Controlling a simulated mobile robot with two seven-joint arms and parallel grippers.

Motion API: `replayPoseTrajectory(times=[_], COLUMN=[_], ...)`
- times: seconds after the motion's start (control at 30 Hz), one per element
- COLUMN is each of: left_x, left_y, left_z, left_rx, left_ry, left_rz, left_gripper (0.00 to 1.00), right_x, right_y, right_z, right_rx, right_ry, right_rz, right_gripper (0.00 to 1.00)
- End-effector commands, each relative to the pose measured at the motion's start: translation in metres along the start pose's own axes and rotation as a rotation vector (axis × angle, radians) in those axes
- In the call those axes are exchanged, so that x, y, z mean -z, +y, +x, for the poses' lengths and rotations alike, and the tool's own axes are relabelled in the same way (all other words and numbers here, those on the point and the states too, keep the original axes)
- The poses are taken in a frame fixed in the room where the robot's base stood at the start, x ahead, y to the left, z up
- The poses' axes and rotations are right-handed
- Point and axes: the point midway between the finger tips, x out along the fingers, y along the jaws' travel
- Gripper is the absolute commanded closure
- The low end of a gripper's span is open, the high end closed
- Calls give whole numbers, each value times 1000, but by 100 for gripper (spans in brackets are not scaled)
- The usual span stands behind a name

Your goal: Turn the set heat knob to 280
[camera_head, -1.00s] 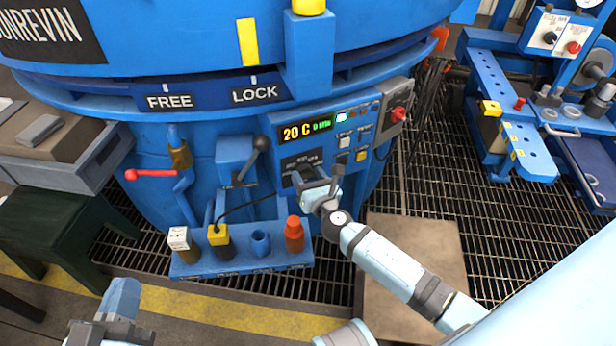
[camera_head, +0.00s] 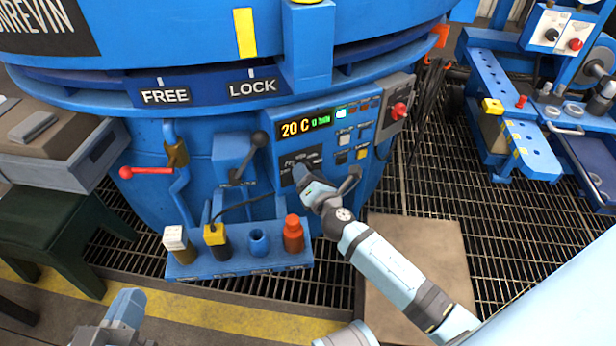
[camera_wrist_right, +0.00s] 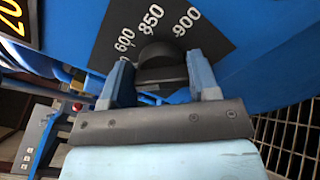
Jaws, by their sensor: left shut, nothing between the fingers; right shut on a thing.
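The set heat knob (camera_wrist_right: 160,68) is a dark round knob on a black dial plate (camera_wrist_right: 118,22) with white numbers; 600, 850 and 900 are readable in the right wrist view. My right gripper (camera_wrist_right: 160,82) is shut on the knob, one finger on each side. In the head view my right gripper (camera_head: 304,176) is at the dial plate (camera_head: 300,160) and hides the knob. The display (camera_head: 305,126) above reads 20 C in yellow, with small green text beside it. My left gripper (camera_head: 124,308) is shut and empty at the lower left, away from the furnace.
A red knob (camera_head: 399,110) and small buttons (camera_head: 345,138) sit close to the dial. A black-ball lever (camera_head: 258,140) and a red-handled valve (camera_head: 150,171) are to the left. A blue shelf (camera_head: 240,268) below holds several small items, including an orange bottle (camera_head: 293,236).

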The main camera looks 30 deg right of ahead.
Motion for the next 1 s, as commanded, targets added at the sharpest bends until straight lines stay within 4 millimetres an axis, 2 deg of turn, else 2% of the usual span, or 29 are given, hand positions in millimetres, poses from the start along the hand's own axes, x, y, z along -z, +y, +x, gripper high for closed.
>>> replayPoseTrajectory(times=[0.3, 0.77, 0.8, 0.87, 1.0], left_x=[-4, -2, -2, -2, -2], left_y=[0, 0, 0, 0, 0], left_z=[1, 2, 2, 2, 2], left_rx=[-1, -1, -1, -1, -1], left_ry=[-14, -9, -8, -8, -8], left_rz=[-2, -7, -7, -7, -7], left_gripper=[100, 100, 100, 100, 100], right_x=[1, 1, 1, 1, 1], right_y=[-1, -1, -1, -1, -1], right_z=[-1, -1, -1, 0, 0], right_rx=[1, 1, 1, 1, 1], right_ry=[1, 2, 2, 1, 1], right_rz=[98, 108, 108, 108, 108], right_gripper=[68, 68, 36, 22, 19])
